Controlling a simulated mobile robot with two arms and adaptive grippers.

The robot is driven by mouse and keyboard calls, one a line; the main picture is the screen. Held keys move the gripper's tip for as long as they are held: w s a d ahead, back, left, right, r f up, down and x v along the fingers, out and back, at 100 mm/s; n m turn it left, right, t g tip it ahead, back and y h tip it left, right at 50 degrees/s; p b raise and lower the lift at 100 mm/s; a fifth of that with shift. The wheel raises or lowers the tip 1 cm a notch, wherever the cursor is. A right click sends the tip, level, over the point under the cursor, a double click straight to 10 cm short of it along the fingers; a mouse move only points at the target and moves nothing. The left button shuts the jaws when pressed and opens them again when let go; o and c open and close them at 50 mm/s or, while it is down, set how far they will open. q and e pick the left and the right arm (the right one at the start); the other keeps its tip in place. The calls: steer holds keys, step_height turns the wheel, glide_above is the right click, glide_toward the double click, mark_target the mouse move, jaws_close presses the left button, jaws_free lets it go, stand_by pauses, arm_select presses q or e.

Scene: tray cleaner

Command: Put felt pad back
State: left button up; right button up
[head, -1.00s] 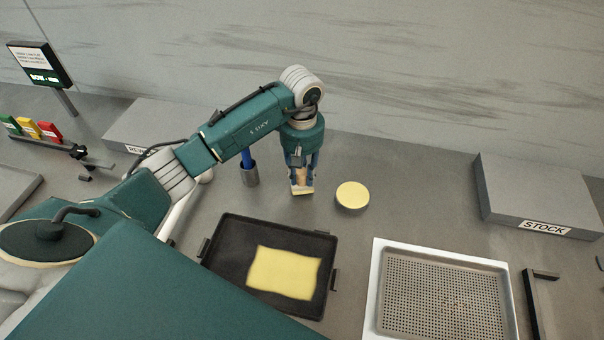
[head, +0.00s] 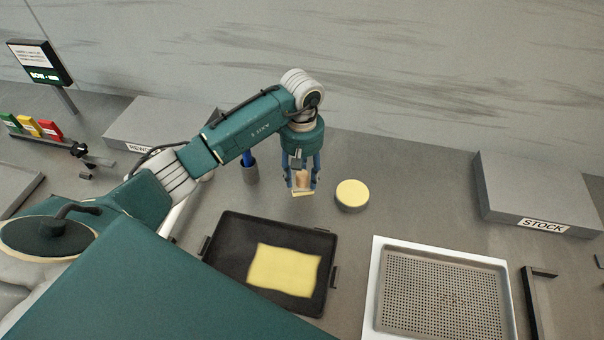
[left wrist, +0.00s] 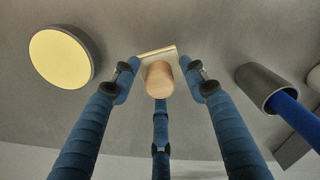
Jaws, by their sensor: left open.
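The felt pad (head: 303,193) looks like a small pale block with a round wooden knob on it. It stands on or just over the grey counter, between the blue fingers of my left gripper (head: 301,186). In the left wrist view the wooden knob (left wrist: 159,82) sits among the three fingers of the gripper (left wrist: 160,92), with gaps at the two side fingers. The gripper is open around the knob. Whether the rear finger touches it, I cannot tell. My right gripper does not show.
A round yellow pad in a grey dish (head: 351,196) is right of the gripper. A holder with a blue stick (head: 250,173) is left. A black tray (head: 225,262) with a yellow cloth (head: 284,270) lies in front. A perforated tray (head: 440,295) and STOCK block (head: 535,190) are right.

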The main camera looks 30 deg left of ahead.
mark_target(302, 173)
arm_select(q)
step_height(302, 173, up, 12)
steer(key=b, duration=0.3)
steer(key=shift+b, duration=0.3)
steer(key=shift+f, duration=0.1)
steer(key=shift+f, duration=0.1)
